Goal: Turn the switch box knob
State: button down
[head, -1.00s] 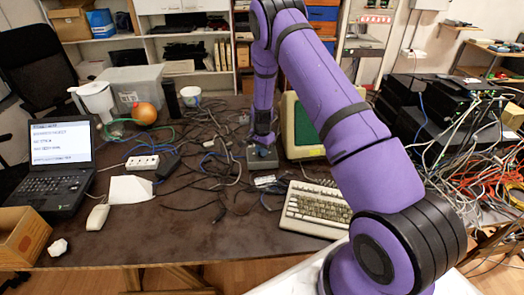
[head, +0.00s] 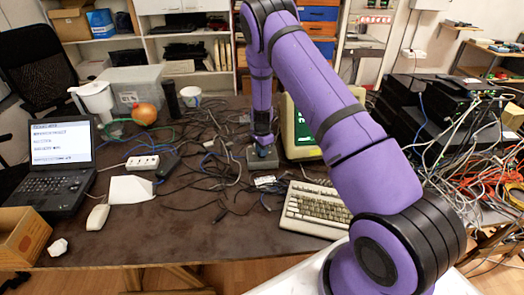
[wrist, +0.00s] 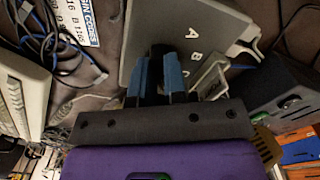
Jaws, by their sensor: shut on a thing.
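The switch box (head: 264,160) is a small grey box on the dark table, below my gripper (head: 262,140) in the head view. In the wrist view, its grey top face (wrist: 205,35) shows the white letters A, B and C. My gripper is shut on the knob. The fingers hide most of the knob, so its pointing direction cannot be told.
Loose cables (head: 205,165) lie around the box. A keyboard (head: 315,208) is at front right and a green-screened monitor (head: 302,130) stands right of the box. A power strip (head: 142,162) and a laptop (head: 60,165) are on the left. The front middle of the table is clear.

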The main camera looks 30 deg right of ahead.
jog(key=c, duration=1.2)
grip_release()
jog(key=shift+o, duration=0.2)
jog(key=shift+r, duration=0.1)
notch_tip(320, 180, up, 11)
